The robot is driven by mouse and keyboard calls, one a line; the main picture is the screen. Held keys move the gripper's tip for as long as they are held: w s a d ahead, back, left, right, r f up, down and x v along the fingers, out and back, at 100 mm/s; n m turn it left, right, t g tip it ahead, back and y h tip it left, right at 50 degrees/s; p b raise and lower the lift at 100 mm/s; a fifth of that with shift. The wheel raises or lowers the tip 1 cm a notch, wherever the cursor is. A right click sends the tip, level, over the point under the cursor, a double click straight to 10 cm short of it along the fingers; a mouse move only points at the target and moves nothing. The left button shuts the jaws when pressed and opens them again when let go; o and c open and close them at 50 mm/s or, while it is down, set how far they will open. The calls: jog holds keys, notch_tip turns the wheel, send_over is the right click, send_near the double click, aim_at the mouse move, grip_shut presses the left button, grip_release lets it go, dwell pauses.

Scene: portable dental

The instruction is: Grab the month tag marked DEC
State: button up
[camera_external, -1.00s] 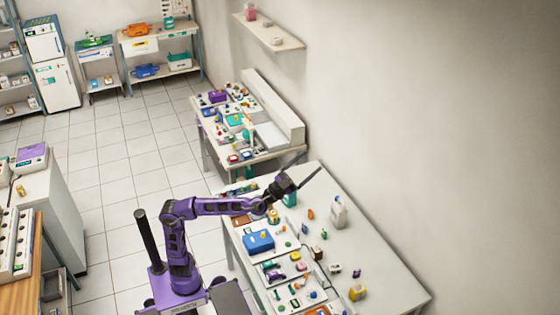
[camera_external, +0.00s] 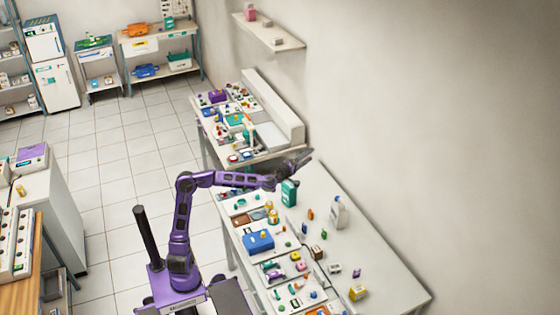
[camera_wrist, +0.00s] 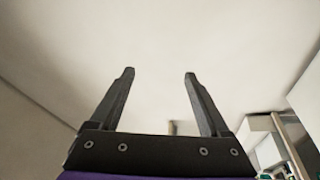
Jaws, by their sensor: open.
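My gripper (camera_external: 299,160) is raised above the far end of the near white table, pointing right toward the wall. In the wrist view my gripper (camera_wrist: 160,75) shows two dark fingers spread apart with nothing between them, against the pale ceiling and walls. Several small coloured pieces lie on the near table, but they are too small to read, and I cannot tell which is the tag marked DEC.
The near table (camera_external: 385,280) holds a blue box (camera_external: 258,241), a white bottle (camera_external: 339,212), a green bottle (camera_external: 289,192) and a yellow container (camera_external: 357,293). A second cluttered table stands behind it. The wall borders the table's right side.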

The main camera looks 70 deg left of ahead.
jog(key=w+a+f+n+g+h+p, duration=0.15)
jog(key=f+n, duration=0.35)
jog(key=f, duration=0.5)
jog(key=w+a+f+n+g, duration=0.1)
jog(key=a+f+n, duration=0.25)
jog(key=f, duration=0.55)
jog(key=n+g+h, duration=0.2)
jog(key=n+g, duration=0.2)
jog(key=n, duration=0.7)
send_over(304, 225)
jog(key=s, duration=0.2)
notch_tip(304, 225, down, 22)
jog(key=shift+n+t, duration=0.25)
notch_tip(304, 225, down, 8)
jog(key=shift+s+d+r, duration=0.15)
jog(key=shift+r, duration=0.1)
jog(key=shift+x, duration=1.1)
jog(key=shift+w+r, duration=0.1)
jog(key=shift+w, duration=0.25)
jog(key=shift+c, duration=0.2)
grip_shut()
